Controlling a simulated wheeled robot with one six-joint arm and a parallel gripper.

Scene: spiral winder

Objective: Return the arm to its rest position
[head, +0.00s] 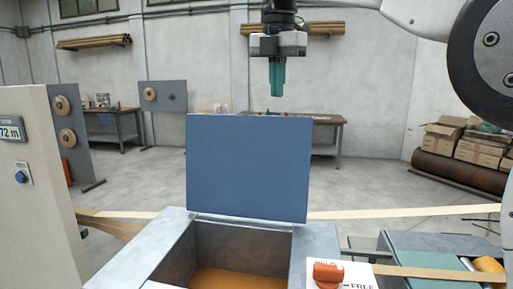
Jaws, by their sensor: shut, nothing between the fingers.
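My gripper (276,92) hangs at the top centre of the head view, pointing down. Its teal fingers are together with nothing between them. It is above and behind the upright blue lid (248,168) in the picture and appears apart from it. My white arm comes in from the upper right.
The blue lid stands open on a grey bin (165,248) with an orange-brown bottom. A red knob (327,274) sits at the front right. A cream cabinet (38,170) with a display stands at left. A pale strip (400,212) runs across behind the bin.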

